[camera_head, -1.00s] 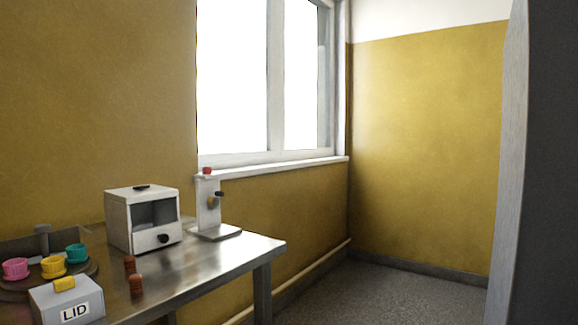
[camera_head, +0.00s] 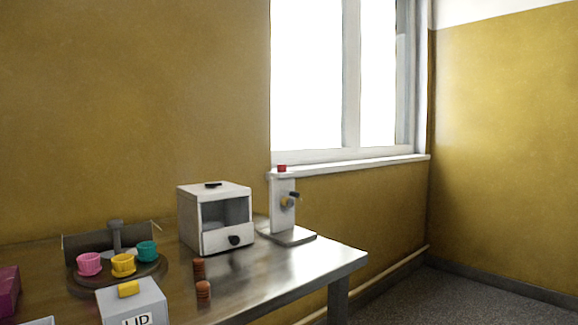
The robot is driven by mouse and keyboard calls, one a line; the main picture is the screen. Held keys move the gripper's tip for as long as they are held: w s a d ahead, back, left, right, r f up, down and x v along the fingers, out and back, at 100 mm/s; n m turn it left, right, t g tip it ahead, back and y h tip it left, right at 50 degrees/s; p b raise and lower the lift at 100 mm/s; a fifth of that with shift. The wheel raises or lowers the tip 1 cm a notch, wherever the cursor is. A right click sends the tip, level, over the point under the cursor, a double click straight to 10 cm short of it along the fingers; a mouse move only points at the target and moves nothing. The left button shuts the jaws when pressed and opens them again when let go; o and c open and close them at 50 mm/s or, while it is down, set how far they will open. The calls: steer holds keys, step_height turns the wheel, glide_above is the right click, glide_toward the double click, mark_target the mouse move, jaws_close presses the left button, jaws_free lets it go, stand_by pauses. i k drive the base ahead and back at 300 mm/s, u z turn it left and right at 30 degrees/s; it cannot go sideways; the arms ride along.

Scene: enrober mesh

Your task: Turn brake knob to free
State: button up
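My gripper is not in view. I cannot tell for sure which part is the brake knob, and no label for it can be read. A black knob (camera_head: 234,240) sits low on the box's front.
A metal table (camera_head: 315,264) runs along the yellow wall. A round turntable (camera_head: 82,284) holds pink, yellow and teal cups. Floor at right is clear.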

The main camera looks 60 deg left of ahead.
mark_target(281, 168)
steer(key=k, duration=0.95)
steer(key=u, duration=1.8)
steer(key=i, duration=0.5)
steer(key=k, duration=1.1)
steer(key=z, duration=1.2)
steer(key=i, duration=1.95)
steer(key=u, duration=0.95)
